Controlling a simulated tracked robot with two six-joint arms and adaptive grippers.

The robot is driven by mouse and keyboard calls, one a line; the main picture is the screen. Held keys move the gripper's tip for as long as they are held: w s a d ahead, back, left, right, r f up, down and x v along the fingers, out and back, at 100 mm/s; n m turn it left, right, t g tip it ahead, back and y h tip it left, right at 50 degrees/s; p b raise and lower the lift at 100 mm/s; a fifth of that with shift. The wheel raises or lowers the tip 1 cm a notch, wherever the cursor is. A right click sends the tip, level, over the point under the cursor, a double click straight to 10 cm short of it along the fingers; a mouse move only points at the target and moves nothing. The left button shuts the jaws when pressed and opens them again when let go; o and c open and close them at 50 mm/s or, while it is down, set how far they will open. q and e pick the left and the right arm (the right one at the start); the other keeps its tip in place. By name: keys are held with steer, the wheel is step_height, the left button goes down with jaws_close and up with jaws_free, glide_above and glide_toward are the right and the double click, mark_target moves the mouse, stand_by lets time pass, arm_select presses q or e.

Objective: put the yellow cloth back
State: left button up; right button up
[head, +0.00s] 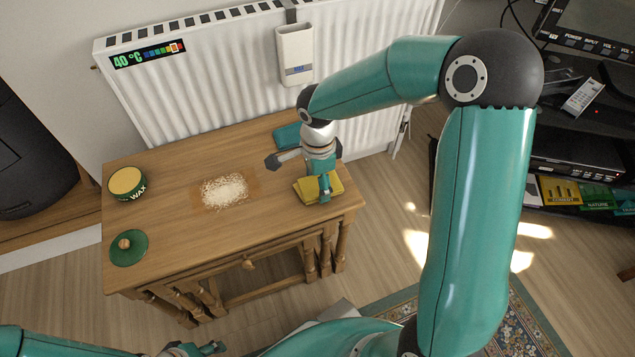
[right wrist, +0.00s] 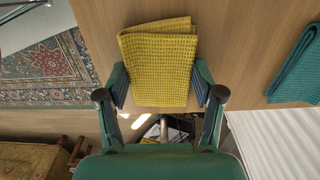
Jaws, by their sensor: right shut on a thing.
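The folded yellow cloth (head: 306,190) is at the right end of the wooden table (head: 140,235) in the head view. In the right wrist view the yellow cloth (right wrist: 158,65) lies between the two fingers of my right gripper (right wrist: 160,82), one finger against each side. My right gripper (head: 301,177) is shut on the cloth, and its hand covers part of it in the head view. I cannot tell whether the cloth touches the tabletop. My left gripper (head: 192,350) shows only partly at the bottom edge, and its jaws are unclear.
A folded teal cloth (head: 287,137) lies near the table's back edge. A wax tin (head: 127,183) and its green lid (head: 129,248) are at the left. Pale crumbs or flakes (head: 225,190) lie mid-table. A white radiator (head: 215,85) stands behind.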

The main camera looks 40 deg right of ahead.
steer(key=shift+f, duration=0.1)
steer(key=o, duration=1.1)
steer(key=shift+r, duration=0.45)
step_height(320, 180, up, 12)
steer(key=p, duration=0.4)
steer(key=shift+f, duration=0.25)
